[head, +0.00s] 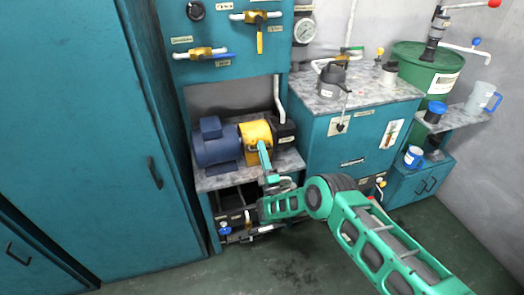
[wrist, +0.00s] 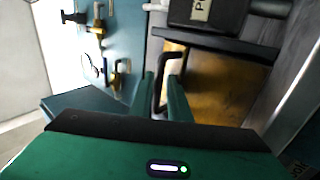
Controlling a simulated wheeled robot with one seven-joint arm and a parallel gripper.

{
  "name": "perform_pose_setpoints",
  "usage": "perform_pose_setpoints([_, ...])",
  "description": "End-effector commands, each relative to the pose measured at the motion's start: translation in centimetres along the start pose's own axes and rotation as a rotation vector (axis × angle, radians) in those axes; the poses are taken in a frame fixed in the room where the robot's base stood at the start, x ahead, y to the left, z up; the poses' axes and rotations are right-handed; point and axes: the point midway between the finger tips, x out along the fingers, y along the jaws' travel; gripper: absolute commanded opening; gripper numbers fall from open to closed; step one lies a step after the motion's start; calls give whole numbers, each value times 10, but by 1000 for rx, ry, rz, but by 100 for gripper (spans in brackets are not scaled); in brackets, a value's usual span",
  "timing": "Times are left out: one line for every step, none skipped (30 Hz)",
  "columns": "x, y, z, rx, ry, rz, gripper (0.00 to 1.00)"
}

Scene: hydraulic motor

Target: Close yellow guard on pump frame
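The yellow guard (head: 256,135) sits on the pump frame between the blue motor (head: 214,142) and a dark pump block (head: 284,136). In the wrist view, the guard (wrist: 222,88) fills the right middle, with a black bar handle (wrist: 161,88) along its left edge. My gripper (head: 264,155) reaches the guard's front from below. In the wrist view, the two green fingers of my gripper (wrist: 161,95) stand close together on either side of the handle bar and look shut on it. The fingers partly hide the guard's lower front in the head view.
A teal panel with yellow valves (head: 208,52) rises behind the frame. A tall teal cabinet (head: 100,130) stands left. A counter with a dark jug (head: 331,80) stands right. A lower shelf (head: 240,218) holds small parts. The floor in front is clear.

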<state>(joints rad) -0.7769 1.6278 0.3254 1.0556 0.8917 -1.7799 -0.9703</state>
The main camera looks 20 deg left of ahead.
Motion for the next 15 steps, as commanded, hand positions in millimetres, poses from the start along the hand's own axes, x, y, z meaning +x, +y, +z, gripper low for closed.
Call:
perform_pose_setpoints([-2, -2, -1, 2, -1, -6, 27])
perform_pose_setpoints([-2, -2, -1, 3, -1, -6, 27])
perform_pose_setpoints([-2, -2, -1, 3, -1, -6, 27])
perform_pose_setpoints([-1, -2, -1, 3, -1, -6, 27])
perform_pose_setpoints([-2, -2, -1, 3, -1, -6, 27])
perform_pose_setpoints([-2, -2, -1, 3, -1, -6, 27])
perform_pose_setpoints([-3, -2, -1, 4, -1, -6, 27])
perform_pose_setpoints([-5, -2, -2, 4, -1, -6, 27])
perform_pose_setpoints([-8, -2, -2, 4, -1, -7, 27])
perform_pose_setpoints([-11, -2, -2, 4, -1, -7, 27])
perform_pose_setpoints([-15, -3, -1, 3, -1, -8, 27])
perform_pose_setpoints([-21, -3, -1, 3, -1, -9, 27])
perform_pose_setpoints([-25, -3, 0, 4, -3, -8, 27])
perform_pose_setpoints([-30, -2, 0, 4, -3, -7, 27])
perform_pose_setpoints([-38, -2, 0, 4, -2, -8, 27])
